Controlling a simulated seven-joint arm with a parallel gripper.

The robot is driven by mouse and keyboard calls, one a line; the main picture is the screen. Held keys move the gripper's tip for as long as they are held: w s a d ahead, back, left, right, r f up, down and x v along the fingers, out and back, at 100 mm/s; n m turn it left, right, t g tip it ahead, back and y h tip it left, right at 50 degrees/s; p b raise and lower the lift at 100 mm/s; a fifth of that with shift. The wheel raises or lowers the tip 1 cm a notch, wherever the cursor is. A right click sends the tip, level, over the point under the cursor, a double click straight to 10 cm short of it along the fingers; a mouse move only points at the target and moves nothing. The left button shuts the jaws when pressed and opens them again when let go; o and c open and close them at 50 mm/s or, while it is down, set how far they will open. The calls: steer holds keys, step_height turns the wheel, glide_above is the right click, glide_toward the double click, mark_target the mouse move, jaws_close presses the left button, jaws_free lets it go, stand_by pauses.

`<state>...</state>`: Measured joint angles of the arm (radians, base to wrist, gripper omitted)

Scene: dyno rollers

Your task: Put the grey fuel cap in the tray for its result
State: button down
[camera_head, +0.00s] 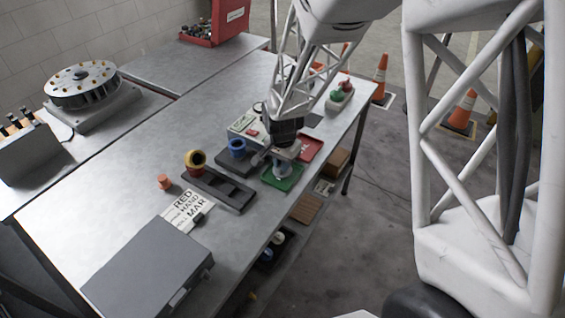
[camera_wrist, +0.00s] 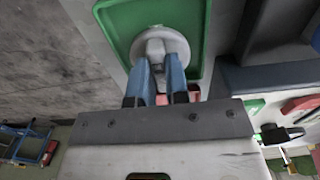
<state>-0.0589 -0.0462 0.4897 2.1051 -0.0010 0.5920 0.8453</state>
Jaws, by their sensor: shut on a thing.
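The grey fuel cap (camera_wrist: 172,42) is a pale round disc with a raised grip. In the wrist view it lies within the rim of the green tray (camera_wrist: 207,25). My gripper (camera_wrist: 157,68) is shut on the cap's grip, one blue finger on each side. In the head view my gripper (camera_head: 282,160) is low over the green tray (camera_head: 272,183), with the cap between its fingers. I cannot tell whether the cap touches the tray floor. A red tray (camera_head: 313,147) is just behind the green one, partly hidden by my gripper.
A blue cap (camera_head: 237,147) stands on a dark block. A red-and-green button box (camera_head: 341,98) is far right.

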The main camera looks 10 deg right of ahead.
steer(key=shift+f, duration=0.1)
steer(key=c, duration=1.1)
jaws_free()
step_height(320, 180, up, 12)
steer(key=shift+r, duration=0.15)
